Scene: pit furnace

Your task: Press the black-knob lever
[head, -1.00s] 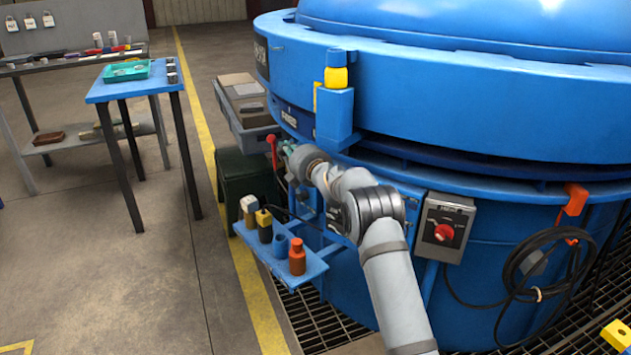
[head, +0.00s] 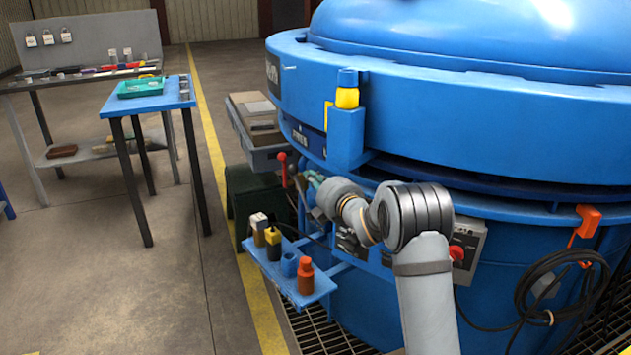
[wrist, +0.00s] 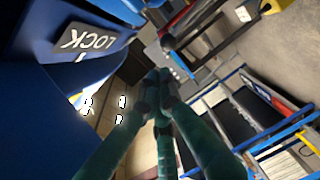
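No black knob can be clearly made out in either view, so I cannot tell where the black-knob lever is. A red-knobbed lever (head: 282,160) stands at the furnace's left side in the head view. My gripper (head: 314,184) is just right of it and lower, close to the furnace wall and partly hidden by my wrist. In the wrist view, the teal fingers of my gripper (wrist: 156,92) come together at their dark tips, with nothing clearly held. A blue part marked LOCK (wrist: 88,40) is at the upper left there.
A blue shelf (head: 325,287) with several bottles juts out below my wrist. The blue furnace (head: 430,115) fills the right. A switch box (head: 468,238) is partly behind my arm. Open floor lies to the left.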

